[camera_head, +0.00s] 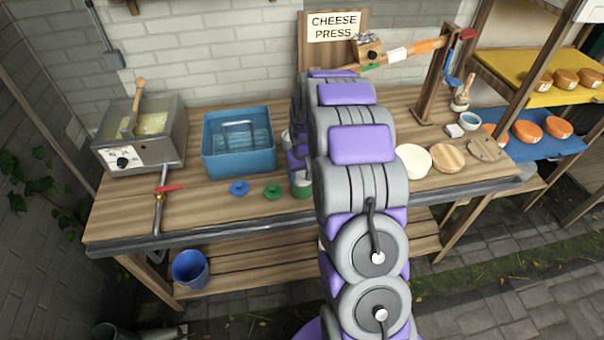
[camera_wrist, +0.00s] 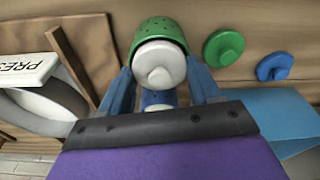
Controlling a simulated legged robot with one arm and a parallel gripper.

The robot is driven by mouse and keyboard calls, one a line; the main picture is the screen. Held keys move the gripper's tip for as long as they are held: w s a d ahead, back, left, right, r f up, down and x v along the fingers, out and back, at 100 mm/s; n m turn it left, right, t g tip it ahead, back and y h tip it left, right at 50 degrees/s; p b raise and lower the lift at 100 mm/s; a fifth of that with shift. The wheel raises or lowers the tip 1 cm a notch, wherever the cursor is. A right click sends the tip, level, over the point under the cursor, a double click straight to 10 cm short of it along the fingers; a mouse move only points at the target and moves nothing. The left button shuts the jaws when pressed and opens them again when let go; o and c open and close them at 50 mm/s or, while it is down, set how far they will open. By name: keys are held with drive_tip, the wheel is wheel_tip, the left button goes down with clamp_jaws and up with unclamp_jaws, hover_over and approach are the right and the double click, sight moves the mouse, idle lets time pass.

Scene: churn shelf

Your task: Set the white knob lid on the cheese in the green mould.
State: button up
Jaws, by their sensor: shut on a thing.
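The green mould (camera_wrist: 162,32), perforated, sits on the wooden bench just beyond my fingertips in the wrist view. In the head view it shows (camera_head: 301,189) partly hidden behind my arm. The white knob lid (camera_wrist: 157,63) is at the mould's mouth, its knob facing my wrist camera. My gripper (camera_wrist: 161,76) is shut on the white lid, one blue finger on each side. I cannot tell whether the lid touches the cheese, which is hidden. A small blue shape shows between the fingers.
A green lid (camera_head: 273,192) and a blue lid (camera_head: 239,188) lie left of the mould. A blue basin (camera_head: 232,163) stands behind them. White and wooden discs (camera_head: 412,161) lie right of my arm. The press (camera_head: 436,85) stands at the back right. The bench front is mostly clear.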

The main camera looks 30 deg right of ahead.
drive_tip(key=o, duration=1.1)
drive_tip(key=shift+d, duration=0.1)
